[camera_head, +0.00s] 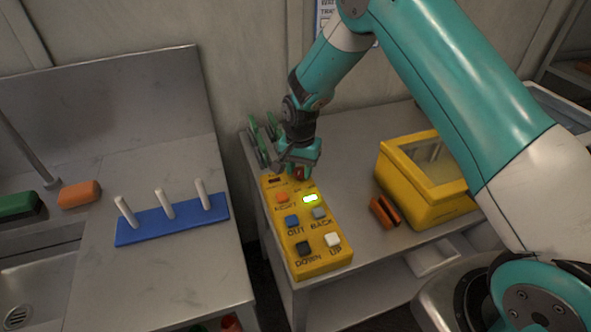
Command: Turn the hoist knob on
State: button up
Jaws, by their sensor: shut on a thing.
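The yellow hoist control box (308,262) lies on the metal table near its left edge. It has several coloured buttons with labels such as DOWN, UP, OUT and BACK, and one rectangle (310,198) glows bright green. A red knob (298,174) shows in part at the far end of the box. My gripper (297,170) reaches down over that end and is shut on the red knob. The fingers hide most of the knob, so its turn position cannot be read.
A yellow case with a clear lid (415,205) and an orange-brown object (384,212) stand right of the box. Green-edged items in a rack (262,140) stand close behind my gripper. On the left counter are a blue peg board (172,222), orange and green blocks and a sink.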

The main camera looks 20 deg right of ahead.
aim_at(300, 171)
jog(key=shift+s+a, duration=0.1)
jog(key=o, duration=0.9)
notch_tip(300, 171, up, 18)
jog(key=b, duration=0.3)
jog(key=shift+f, duration=0.25)
